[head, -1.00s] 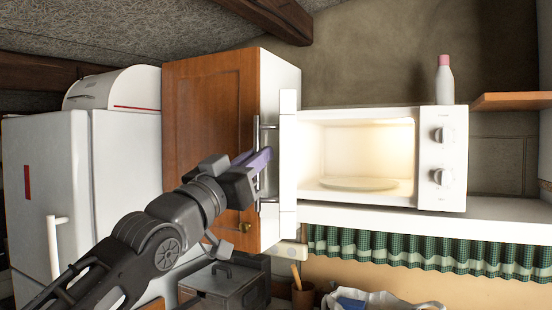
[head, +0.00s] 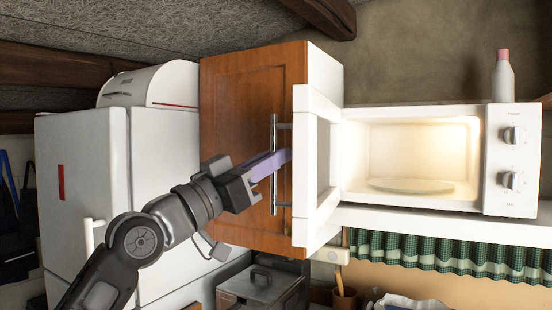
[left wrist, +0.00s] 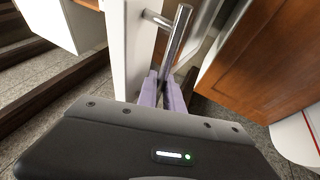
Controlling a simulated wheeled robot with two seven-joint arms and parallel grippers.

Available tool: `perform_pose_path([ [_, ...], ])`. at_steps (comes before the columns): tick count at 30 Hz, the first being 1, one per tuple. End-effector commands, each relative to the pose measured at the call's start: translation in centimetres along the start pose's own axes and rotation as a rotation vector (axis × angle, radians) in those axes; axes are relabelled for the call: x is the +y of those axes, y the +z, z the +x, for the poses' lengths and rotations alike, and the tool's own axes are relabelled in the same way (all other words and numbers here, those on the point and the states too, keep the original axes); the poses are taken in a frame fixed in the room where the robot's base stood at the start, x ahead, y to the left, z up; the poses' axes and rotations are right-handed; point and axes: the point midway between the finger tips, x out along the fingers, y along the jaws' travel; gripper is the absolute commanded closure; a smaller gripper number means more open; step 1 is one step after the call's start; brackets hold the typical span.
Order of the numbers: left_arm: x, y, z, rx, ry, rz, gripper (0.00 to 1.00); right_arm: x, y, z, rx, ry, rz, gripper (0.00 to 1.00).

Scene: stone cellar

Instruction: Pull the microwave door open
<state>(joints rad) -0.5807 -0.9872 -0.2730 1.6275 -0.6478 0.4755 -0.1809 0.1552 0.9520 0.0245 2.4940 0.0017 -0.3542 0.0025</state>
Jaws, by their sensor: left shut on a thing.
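The white microwave (head: 513,120) has its lit inside and a glass plate (head: 411,186) showing in the head view. Its door (head: 318,215) stands swung open on the left side, sticking out towards me. The door's inner side and window show at a slant. The metal bar handle (head: 274,130) is on the door's outer side, and it also shows in the left wrist view (left wrist: 180,32). My left gripper (head: 280,160) is shut on the handle, its purple fingers (left wrist: 163,92) at the bar in the left wrist view. My right gripper is not in view.
A wooden cupboard (head: 240,100) stands just left of the door, behind my gripper. A white fridge (head: 85,160) is further left. A bottle (head: 503,78) stands on the microwave. A dark box (head: 262,285) sits below.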

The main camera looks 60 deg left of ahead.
Motion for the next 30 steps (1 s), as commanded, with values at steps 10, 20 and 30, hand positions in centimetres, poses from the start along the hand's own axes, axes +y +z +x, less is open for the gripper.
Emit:
perform_pose_path([
  [10, 0.0, -0.1, 0.1, 0.003, -0.001, 0.001, 0.8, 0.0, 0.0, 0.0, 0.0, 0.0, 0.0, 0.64],
  [20, 0.0, 0.1, -1.6, 0.003, -0.002, 0.002, 0.8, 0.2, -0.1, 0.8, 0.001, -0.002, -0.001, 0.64],
  [30, 0.0, 0.1, -6.8, 0.004, -0.002, 0.001, 0.8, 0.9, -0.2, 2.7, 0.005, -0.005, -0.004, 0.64],
])
